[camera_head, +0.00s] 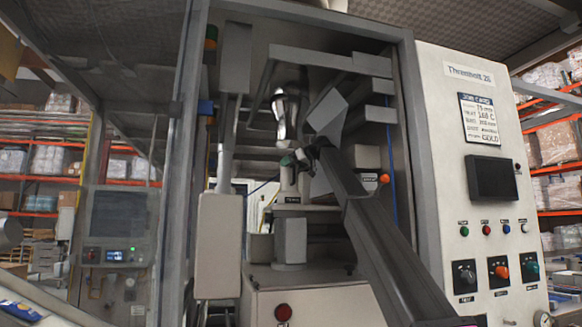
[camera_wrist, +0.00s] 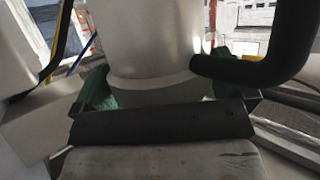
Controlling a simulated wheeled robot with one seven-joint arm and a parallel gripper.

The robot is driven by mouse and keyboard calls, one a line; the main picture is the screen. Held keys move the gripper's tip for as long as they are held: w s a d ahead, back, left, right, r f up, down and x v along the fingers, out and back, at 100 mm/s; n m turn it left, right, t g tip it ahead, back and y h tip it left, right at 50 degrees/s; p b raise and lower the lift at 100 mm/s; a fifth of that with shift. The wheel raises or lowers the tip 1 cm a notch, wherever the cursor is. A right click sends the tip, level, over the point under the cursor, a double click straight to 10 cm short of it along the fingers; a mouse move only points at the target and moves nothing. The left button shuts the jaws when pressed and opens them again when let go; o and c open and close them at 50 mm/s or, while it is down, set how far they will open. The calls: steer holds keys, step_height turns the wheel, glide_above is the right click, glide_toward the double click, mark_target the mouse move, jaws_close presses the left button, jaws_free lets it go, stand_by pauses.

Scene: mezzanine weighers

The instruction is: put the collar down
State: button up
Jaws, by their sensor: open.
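My gripper (camera_head: 293,159), with green finger pads, reaches into the machine bay at the end of my dark arm. In the wrist view my gripper (camera_wrist: 160,88) is open, with a green pad on each side of a pale round part (camera_wrist: 145,40). This part has a rim or ring near its lower end; I cannot tell for sure whether this is the collar. Contact with the pads cannot be made out. In the head view a grey upright part (camera_head: 289,181) stands just below the gripper, above a labelled block (camera_head: 292,198).
A shiny metal cylinder (camera_head: 285,115) hangs above the gripper. Grey frame posts (camera_head: 412,150) and a grey box (camera_head: 219,245) flank the bay. A control panel (camera_head: 485,190) is at the right. In the wrist view a black bent handle or tube (camera_wrist: 285,55) is close at the right.

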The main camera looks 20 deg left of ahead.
steer(key=v, duration=1.2)
steer(key=shift+s+f, duration=0.1)
